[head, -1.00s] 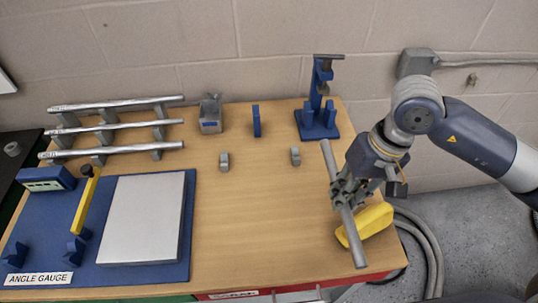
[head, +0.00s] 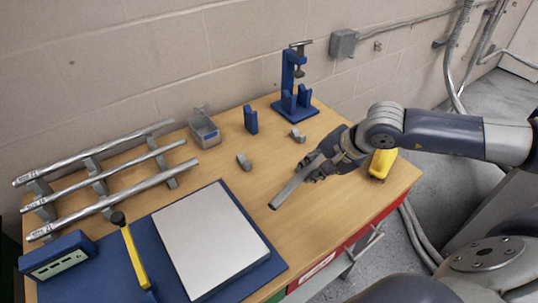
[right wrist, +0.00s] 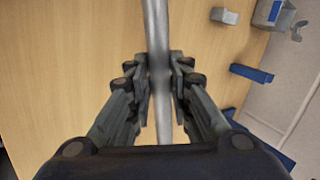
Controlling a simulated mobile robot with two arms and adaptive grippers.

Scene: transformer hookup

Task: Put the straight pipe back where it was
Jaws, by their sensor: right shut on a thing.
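The straight pipe (head: 292,188) is a plain grey tube held in my right gripper (head: 318,168) over the right part of the table. In the right wrist view the pipe (right wrist: 156,30) runs lengthwise between the two closed fingers (right wrist: 161,80). In the head view its near end points toward the lower left, and the gripper hides its other end. Two small grey supports, one on the left (head: 244,161) and one on the right (head: 298,135), stand empty on the wooden table behind the pipe. My left gripper is not in view.
Three long pipes lie on a rack (head: 97,186) at left. A blue angle gauge board (head: 262,272) with a grey plate (head: 208,240) is at front left. A grey bin (head: 204,130), blue block (head: 250,119) and blue vise stand (head: 295,100) line the back. A yellow object (head: 382,163) sits right of the gripper.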

